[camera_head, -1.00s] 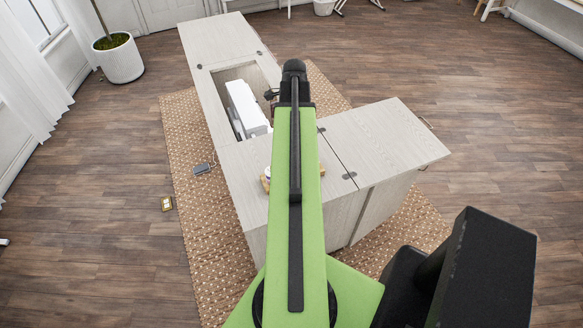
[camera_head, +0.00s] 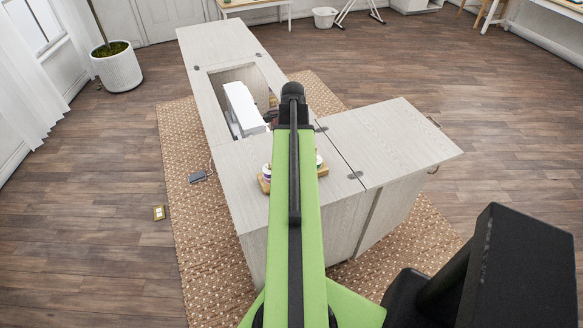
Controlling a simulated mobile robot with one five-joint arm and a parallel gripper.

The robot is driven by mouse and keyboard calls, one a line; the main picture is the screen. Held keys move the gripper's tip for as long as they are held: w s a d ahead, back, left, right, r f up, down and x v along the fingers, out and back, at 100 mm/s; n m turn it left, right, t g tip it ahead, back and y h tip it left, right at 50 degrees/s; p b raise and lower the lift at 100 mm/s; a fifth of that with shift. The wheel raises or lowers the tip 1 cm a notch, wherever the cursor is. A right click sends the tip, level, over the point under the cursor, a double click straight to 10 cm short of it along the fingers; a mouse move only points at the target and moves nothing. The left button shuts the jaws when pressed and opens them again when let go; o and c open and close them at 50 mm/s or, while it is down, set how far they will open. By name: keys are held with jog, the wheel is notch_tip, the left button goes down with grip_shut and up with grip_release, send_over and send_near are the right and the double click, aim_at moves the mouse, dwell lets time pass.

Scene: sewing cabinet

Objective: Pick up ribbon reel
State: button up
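A wooden tray (camera_head: 323,171) lies on the near part of the sewing cabinet (camera_head: 240,190), mostly hidden behind my green arm. Small items stand on it: a white and purple one (camera_head: 266,171) shows left of the arm, and a pale one (camera_head: 319,159) shows right of it. I cannot tell which, if any, is the ribbon reel. My gripper is hidden behind my raised arm, so its fingers do not show.
A white sewing machine (camera_head: 243,108) sits in the cabinet's sunken opening. A grey pedal (camera_head: 197,177) lies on the woven rug (camera_head: 190,215). A small yellow-edged item (camera_head: 159,212) is on the wooden floor. A potted plant (camera_head: 118,68) stands far left. The floor at right is clear.

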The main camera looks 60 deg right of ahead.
jog(key=shift+f, duration=0.25)
jog(key=c, duration=1.4)
jog(key=shift+r+p, duration=0.1)
jog(key=shift+p, duration=0.2)
jog(key=r+p, duration=0.2)
jog(key=s+r+p, duration=0.1)
jog(key=r+p, duration=0.2)
jog(key=shift+d, duration=0.15)
jog(key=s+d+r+p, duration=0.1)
jog(key=s+r+p, duration=0.1)
jog(key=s, duration=0.1)
jog(key=s+d+r+p, duration=0.1)
jog(key=s+r+p, duration=0.1)
jog(key=s, duration=0.2)
jog(key=s+d+r+p, duration=0.1)
jog(key=s, duration=0.2)
jog(key=shift+s+r+p, duration=0.15)
jog(key=shift+r+p, duration=0.25)
